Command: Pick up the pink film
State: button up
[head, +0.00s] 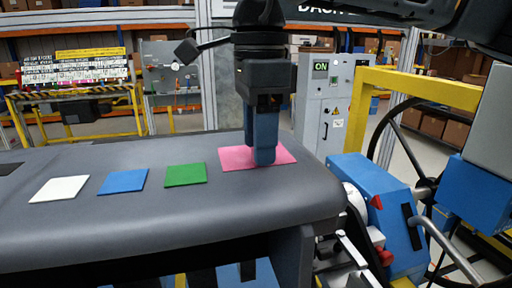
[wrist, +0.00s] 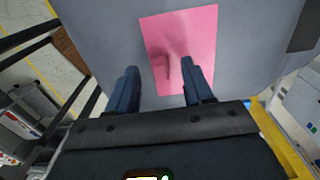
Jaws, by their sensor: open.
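The pink film (head: 235,159) lies flat on the grey dashboard surface (head: 200,222), right of the green square, in the head view. In the wrist view the pink film (wrist: 190,30) lies in front of the fingers, with a darker shadow patch on it. My gripper (head: 264,158) points down over the film, and its fingers hide part of it. In the wrist view my gripper (wrist: 162,75) has two blue fingers spread apart with nothing between them. The right finger overlaps the film and the left finger is just off its left edge. I cannot tell whether the fingertips touch the surface.
A green square (head: 186,174), a blue square (head: 123,181) and a white square (head: 60,189) lie in a row on the dashboard to the left. A blue machine (head: 375,190) and a yellow frame (head: 420,85) stand to the right. The dashboard's front is bare.

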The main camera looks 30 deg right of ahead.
jog(key=shift+f, duration=0.25)
jog(key=shift+c, duration=0.5)
grip_shut()
